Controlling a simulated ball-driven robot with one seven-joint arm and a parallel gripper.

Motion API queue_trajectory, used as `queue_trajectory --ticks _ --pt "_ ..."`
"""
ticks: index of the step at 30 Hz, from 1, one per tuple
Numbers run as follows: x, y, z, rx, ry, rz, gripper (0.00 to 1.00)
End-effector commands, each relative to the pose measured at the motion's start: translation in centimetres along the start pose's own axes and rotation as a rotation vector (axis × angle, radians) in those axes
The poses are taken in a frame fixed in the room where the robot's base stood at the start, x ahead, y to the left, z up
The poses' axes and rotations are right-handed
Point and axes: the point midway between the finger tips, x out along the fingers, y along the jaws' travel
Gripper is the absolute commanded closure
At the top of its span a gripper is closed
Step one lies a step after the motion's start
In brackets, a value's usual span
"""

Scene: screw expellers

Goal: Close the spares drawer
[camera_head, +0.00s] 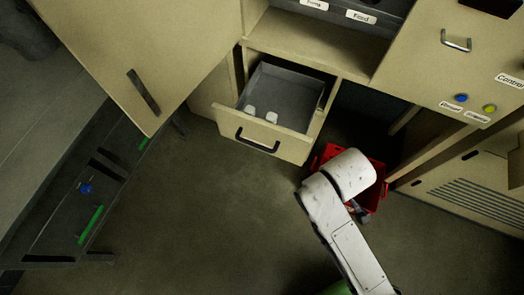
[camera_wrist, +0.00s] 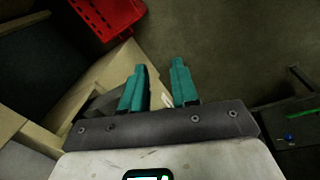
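The open drawer (camera_head: 286,92) is pulled well out of the cream cabinet in the head view, with a grey interior and two small pale objects inside. Its cream front carries a dark bar handle (camera_head: 257,141). No label reading spares is legible on it. My gripper (camera_wrist: 158,88) shows in the wrist view with two teal fingers spread apart. Cream panelling and a small pale item show behind and between the fingers; I cannot tell whether they touch anything. In the head view my white arm comes from the lower right, and its fingers are hidden.
A red crate (camera_head: 375,190) stands on the floor right of the drawer, partly behind my arm; it also shows in the wrist view (camera_wrist: 107,12). A large cream door or panel (camera_head: 150,50) hangs at upper left. The floor (camera_head: 225,215) before the drawer is clear.

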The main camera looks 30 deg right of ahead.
Motion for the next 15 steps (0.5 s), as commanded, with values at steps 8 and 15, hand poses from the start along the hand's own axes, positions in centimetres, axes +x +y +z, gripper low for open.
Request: queue_trajectory --ticks 8,15 --pt "5.2 -6.1 -9.5 -0.971 -0.136 0.312 0.98" --pt "4.7 -11.0 -15.6 -1.625 -0.355 0.627 1.0"
